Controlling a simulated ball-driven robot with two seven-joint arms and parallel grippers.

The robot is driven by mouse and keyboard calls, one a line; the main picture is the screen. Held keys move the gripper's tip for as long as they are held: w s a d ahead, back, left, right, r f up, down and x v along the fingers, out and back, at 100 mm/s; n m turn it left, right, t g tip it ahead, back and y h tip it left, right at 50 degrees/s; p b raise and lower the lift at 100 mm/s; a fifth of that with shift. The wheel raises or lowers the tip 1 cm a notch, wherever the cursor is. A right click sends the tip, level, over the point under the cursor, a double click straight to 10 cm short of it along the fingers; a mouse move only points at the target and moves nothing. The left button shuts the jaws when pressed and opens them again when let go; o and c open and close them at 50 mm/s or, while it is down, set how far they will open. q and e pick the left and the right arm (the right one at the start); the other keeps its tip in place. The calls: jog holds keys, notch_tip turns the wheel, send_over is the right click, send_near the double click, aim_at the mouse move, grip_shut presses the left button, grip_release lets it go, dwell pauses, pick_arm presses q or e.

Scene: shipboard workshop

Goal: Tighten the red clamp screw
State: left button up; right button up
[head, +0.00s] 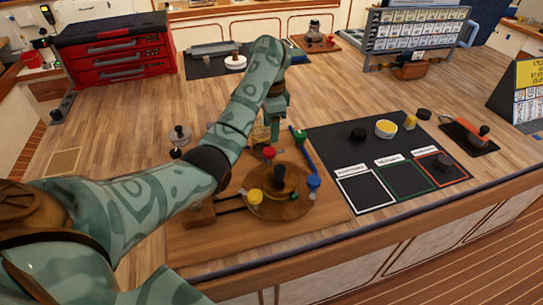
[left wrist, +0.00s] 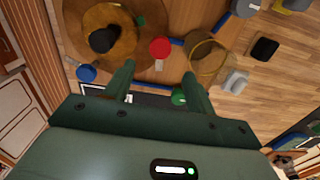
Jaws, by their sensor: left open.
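The red clamp screw (head: 269,152) stands at the far edge of the round wooden fixture (head: 290,208). In the left wrist view, its round red head (left wrist: 159,47) lies just beyond the fingertips, roughly in line with the gap between them. My left gripper (head: 275,132) is open and points down behind the red screw in the head view. In the left wrist view its two fingers (left wrist: 158,76) are apart, with no object visibly held. Whether they touch the screw cannot be told. My right gripper is not in view.
A blue knob (head: 313,181), a yellow knob (head: 255,196) and a green-headed tool (head: 299,136) surround the fixture's dark central knob (head: 280,175). A brass ring-shaped part (left wrist: 207,58) is close to the fingers. A black mat (head: 330,140) lies to the right.

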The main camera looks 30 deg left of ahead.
aim_at(271, 151)
pick_arm(q)
notch_tip(271, 151, down, 7)
jog(key=shift+b, duration=1.1)
jog(key=shift+f, duration=0.45)
jog(key=c, duration=1)
jog(key=shift+o, duration=0.2)
